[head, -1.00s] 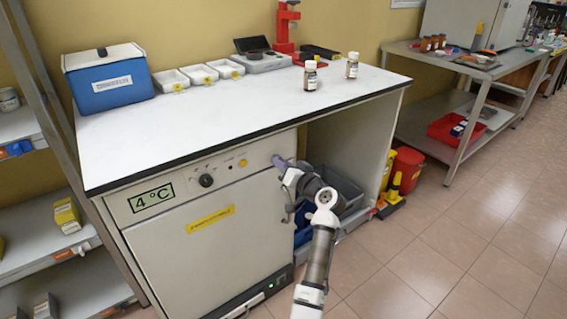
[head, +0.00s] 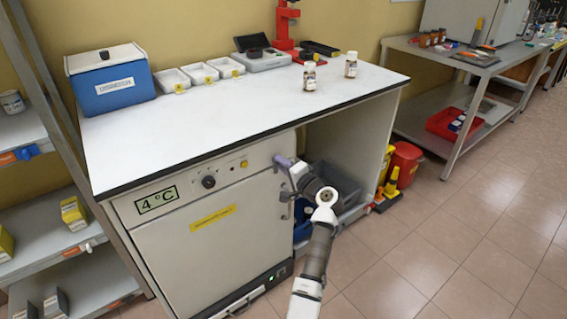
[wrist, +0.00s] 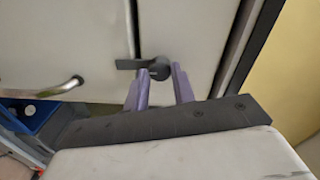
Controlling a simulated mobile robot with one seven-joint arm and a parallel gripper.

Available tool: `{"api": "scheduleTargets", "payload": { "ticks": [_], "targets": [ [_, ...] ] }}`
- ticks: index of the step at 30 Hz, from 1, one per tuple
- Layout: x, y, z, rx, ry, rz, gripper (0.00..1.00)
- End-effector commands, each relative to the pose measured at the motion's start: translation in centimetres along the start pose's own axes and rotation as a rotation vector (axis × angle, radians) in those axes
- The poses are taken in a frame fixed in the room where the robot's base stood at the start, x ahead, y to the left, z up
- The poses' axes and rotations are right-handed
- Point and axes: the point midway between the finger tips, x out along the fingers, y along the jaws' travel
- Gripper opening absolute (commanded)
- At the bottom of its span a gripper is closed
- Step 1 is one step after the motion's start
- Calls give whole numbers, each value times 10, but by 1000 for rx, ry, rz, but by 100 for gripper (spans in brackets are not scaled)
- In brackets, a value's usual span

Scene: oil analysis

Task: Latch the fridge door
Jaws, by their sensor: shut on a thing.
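The fridge (head: 220,260) stands under the left part of the white bench, with a "4 °C" label and a yellow strip. Its door looks closed, flush with the front. My gripper (head: 280,161) is at the top right corner of the door, with purple fingers against the front. In the wrist view the fingers (wrist: 159,70) are shut on the dark latch (wrist: 128,64), one on each side of its round hub. The latch's lever points left in that view, across a panel seam. The bar handle (wrist: 60,90) of the door is apart from the fingers.
Two brown bottles (head: 309,76) and a blue cool box (head: 108,80) stand on the bench (head: 240,115) above. The open bay right of the fridge holds bins (head: 345,190). A red bucket (head: 404,163) is beside it. The floor (head: 450,240) at right is clear.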

Motion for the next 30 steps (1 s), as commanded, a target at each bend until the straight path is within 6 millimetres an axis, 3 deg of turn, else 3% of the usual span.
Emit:
{"api": "scheduleTargets", "payload": {
  "ticks": [19, 20, 24, 30],
  "targets": [
    [0, 1, 0, 48, -2, 1, 3],
    [0, 1, 0, 48, -2, 1, 29],
    [0, 1, 0, 47, -2, 1, 47],
    [0, 0, 0, 46, -1, 0, 47]
  ]
}}
